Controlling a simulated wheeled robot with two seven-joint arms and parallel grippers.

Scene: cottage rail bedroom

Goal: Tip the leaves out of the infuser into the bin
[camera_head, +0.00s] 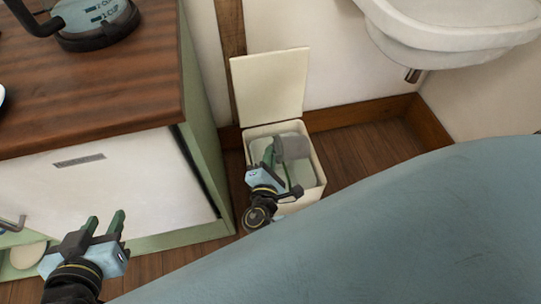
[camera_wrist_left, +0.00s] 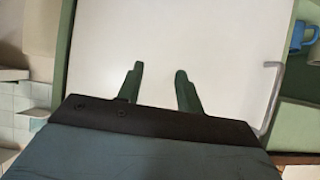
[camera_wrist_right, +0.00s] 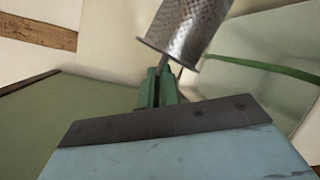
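The infuser is a grey perforated metal cylinder (camera_wrist_right: 190,28), lying tilted just beyond my right gripper's fingertips (camera_wrist_right: 160,88). In the head view the infuser (camera_head: 292,147) is over the open bin (camera_head: 312,190), within the outline of its mouth. My right gripper (camera_head: 268,156) is shut on the infuser's thin handle end, which the fingers mostly hide. The bin is a cream box with its lid (camera_head: 270,88) standing up at the back. I cannot make out any leaves. My left gripper (camera_head: 105,222) is open and empty in front of the white cabinet front (camera_wrist_left: 215,50).
A green cabinet with a wooden top (camera_head: 90,85) stands left of the bin, close to my right arm. A kettle-like vessel (camera_head: 98,22) is on it. A white basin (camera_head: 440,35) hangs at upper right. Bare wooden floor (camera_head: 365,150) lies right of the bin.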

